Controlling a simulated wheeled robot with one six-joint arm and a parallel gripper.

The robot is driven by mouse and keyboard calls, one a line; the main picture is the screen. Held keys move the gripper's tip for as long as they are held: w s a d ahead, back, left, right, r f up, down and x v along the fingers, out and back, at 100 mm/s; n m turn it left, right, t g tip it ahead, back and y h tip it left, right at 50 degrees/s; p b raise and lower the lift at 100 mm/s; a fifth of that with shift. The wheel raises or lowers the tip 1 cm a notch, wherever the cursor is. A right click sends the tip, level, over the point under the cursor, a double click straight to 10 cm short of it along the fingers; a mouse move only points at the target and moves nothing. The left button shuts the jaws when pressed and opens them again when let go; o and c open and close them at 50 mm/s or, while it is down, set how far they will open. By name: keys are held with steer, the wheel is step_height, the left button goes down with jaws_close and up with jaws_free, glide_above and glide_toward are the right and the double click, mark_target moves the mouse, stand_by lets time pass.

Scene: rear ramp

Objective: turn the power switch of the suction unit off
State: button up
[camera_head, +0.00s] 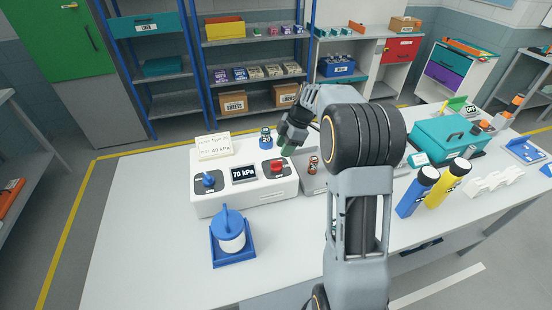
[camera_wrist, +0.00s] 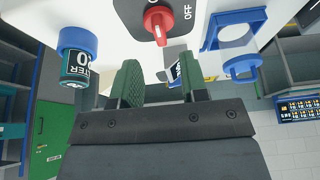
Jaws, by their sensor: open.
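The suction unit (camera_head: 245,199) is a white box on the table. Its front has a blue knob (camera_head: 209,180) at the left, a display (camera_head: 244,173) reading 70 kPa, and a red power switch (camera_head: 277,167) at the right. In the wrist view the red switch (camera_wrist: 158,20) sits on a dark plate, with "OFF" printed to its right; its bar points down the picture. My gripper (camera_head: 288,143) is above and behind the switch, apart from it. In the wrist view its green fingers (camera_wrist: 158,82) are spread and empty.
A blue-lidded canister (camera_head: 231,237) stands in a blue holder before the unit. A card (camera_head: 214,147) reading 40 kPa stands behind it, near a blue-capped bottle (camera_head: 265,139). A small red item (camera_head: 313,164) is right of the unit. The table's left is clear.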

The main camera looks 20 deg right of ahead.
mark_target(277, 161)
steer(key=shift+p+x, duration=0.55)
steer(key=shift+x, duration=2.55)
